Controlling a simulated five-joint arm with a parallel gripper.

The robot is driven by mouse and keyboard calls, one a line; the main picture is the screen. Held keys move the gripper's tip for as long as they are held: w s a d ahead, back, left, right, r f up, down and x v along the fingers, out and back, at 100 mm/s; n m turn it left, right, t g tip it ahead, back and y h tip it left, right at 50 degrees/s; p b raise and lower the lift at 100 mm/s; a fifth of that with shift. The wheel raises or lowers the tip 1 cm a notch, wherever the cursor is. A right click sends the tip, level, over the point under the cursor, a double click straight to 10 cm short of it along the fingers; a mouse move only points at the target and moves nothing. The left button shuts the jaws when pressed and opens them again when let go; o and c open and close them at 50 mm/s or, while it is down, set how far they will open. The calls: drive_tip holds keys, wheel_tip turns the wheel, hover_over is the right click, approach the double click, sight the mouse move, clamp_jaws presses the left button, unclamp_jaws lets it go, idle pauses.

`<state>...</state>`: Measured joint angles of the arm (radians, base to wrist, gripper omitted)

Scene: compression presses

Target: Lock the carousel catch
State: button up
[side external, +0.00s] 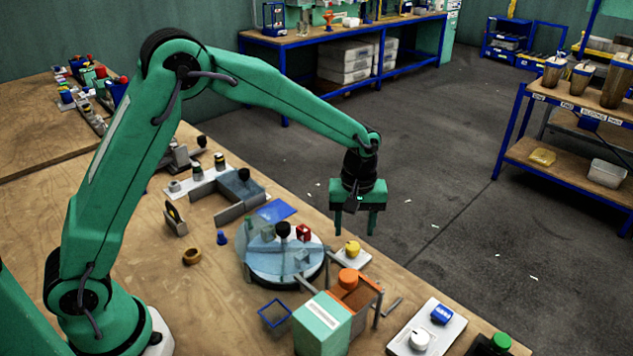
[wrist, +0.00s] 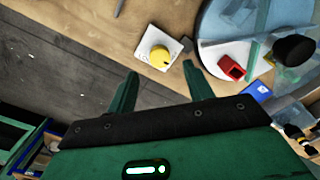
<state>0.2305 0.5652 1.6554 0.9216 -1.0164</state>
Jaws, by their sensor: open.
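The carousel is a pale round disc (side external: 262,276) with clear walls on it; part of it shows at the upper right of the wrist view (wrist: 212,30). A red block (side external: 303,233) and a black knob (side external: 283,230) are on it. Beside its rim is a yellow knob (side external: 352,248) on a small white plate, also in the wrist view (wrist: 160,57). A small dark tab (wrist: 187,43) lies between plate and disc. I cannot tell for sure which part is the catch. My gripper (side external: 355,226) is open and empty, pointing down above the yellow knob; its fingers show in the wrist view (wrist: 161,72).
An orange-topped box (side external: 348,280) and a pale green box (side external: 322,322) stand in front of the carousel. A white panel (side external: 427,330) with blue and white knobs is at the lower right. A blue square frame (side external: 275,313) lies nearby. The bench edge runs close behind the knob.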

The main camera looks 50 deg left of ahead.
sight(353, 246)
drive_tip(key=shift+f, duration=2.55)
drive_tip(key=c, duration=1)
